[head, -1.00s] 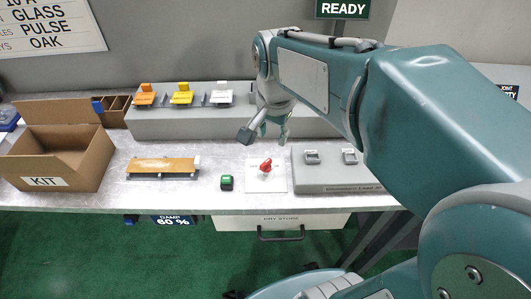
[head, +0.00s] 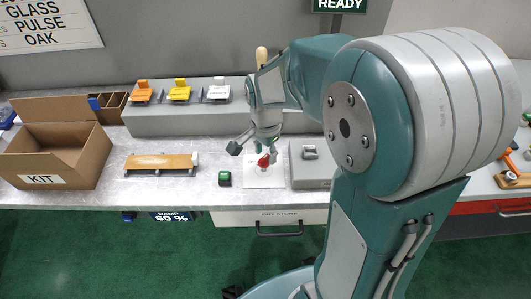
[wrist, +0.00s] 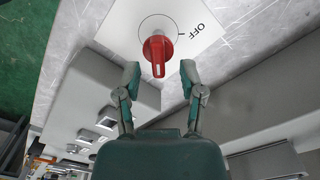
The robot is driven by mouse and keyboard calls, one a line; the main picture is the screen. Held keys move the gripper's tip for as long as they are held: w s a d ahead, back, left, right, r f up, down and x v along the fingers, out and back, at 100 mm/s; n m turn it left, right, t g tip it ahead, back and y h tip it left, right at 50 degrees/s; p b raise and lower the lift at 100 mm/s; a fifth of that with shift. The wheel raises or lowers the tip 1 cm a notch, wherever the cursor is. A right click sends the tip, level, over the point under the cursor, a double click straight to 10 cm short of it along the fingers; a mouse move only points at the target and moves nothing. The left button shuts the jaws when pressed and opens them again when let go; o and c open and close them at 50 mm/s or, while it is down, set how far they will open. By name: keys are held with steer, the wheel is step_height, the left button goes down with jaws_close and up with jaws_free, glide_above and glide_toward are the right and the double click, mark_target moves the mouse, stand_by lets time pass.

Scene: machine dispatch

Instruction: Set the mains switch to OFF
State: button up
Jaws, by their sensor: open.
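The mains switch is a red rotary knob (head: 264,160) on a white plate (head: 262,180) on the bench. In the wrist view the red knob (wrist: 158,52) sits inside a printed circle, and its handle points toward my gripper, away from the OFF mark (wrist: 198,31). My gripper (head: 252,158) is above the plate, close to the knob. In the wrist view its fingers (wrist: 160,76) are apart, one on each side of the handle's end, with visible gaps. Whether they are at the knob's height I cannot tell.
A grey box with small switches (head: 310,172) stands close on the right, partly behind my arm. A raised grey ledge (head: 185,120) runs behind. A KIT carton (head: 85,150) and a wooden-topped piece (head: 160,162) are further left.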

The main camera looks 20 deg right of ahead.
steer(key=shift+f, duration=0.4)
jaws_close()
